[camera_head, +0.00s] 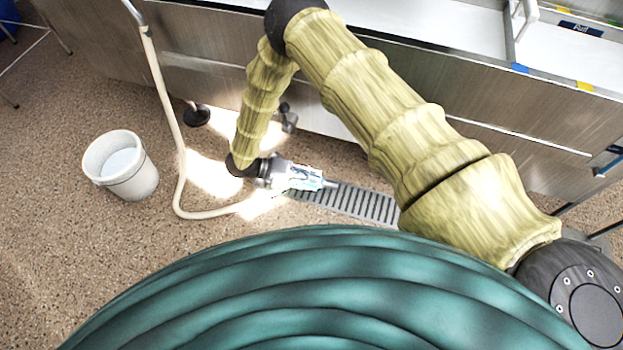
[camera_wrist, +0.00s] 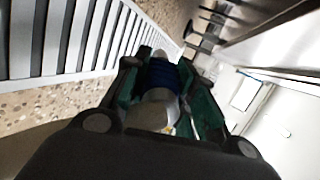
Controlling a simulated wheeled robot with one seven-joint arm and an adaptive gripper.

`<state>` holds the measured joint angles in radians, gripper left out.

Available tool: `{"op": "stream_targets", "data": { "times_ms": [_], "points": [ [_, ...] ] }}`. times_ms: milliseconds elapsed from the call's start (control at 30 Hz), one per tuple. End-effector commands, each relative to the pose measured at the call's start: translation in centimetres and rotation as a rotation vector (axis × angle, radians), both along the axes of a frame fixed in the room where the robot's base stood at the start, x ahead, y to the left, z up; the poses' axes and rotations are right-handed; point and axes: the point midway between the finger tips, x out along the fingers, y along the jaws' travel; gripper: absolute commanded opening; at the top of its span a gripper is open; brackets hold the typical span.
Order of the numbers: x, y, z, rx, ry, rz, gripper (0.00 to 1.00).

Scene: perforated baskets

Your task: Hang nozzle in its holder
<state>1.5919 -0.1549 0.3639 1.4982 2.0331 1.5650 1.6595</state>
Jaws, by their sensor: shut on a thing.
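My gripper (camera_head: 308,179) is low over the floor near the drain grate in the head view, below the steel counter. In the wrist view, its green fingers (camera_wrist: 160,88) are shut on the nozzle (camera_wrist: 161,76), which has a blue band and a pale tip. The nozzle points away from the wrist, and its rear part is hidden by the gripper. In the head view a beige hose (camera_head: 166,100) hangs from the upper left, curves on the floor and runs toward my gripper. I cannot make out the nozzle's holder in either view.
A white bucket (camera_head: 145,183) stands on the speckled floor at left. A slotted drain grate (camera_head: 365,204) lies in the floor; slats (camera_wrist: 88,35) also show in the wrist view. A long steel counter (camera_head: 500,107) runs along the back.

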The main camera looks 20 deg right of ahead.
Motion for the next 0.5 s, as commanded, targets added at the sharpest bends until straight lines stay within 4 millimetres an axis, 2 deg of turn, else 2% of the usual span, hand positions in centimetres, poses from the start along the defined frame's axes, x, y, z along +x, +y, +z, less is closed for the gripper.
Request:
{"op": "stream_targets", "data": {
  "times_ms": [33,500],
  "points": [
    [0.0,0.0,-0.8,0.000,0.000,0.000,0.00],
    [0.0,0.0,-3.9,0.000,-0.001,0.000,0.00]
  ]
}}
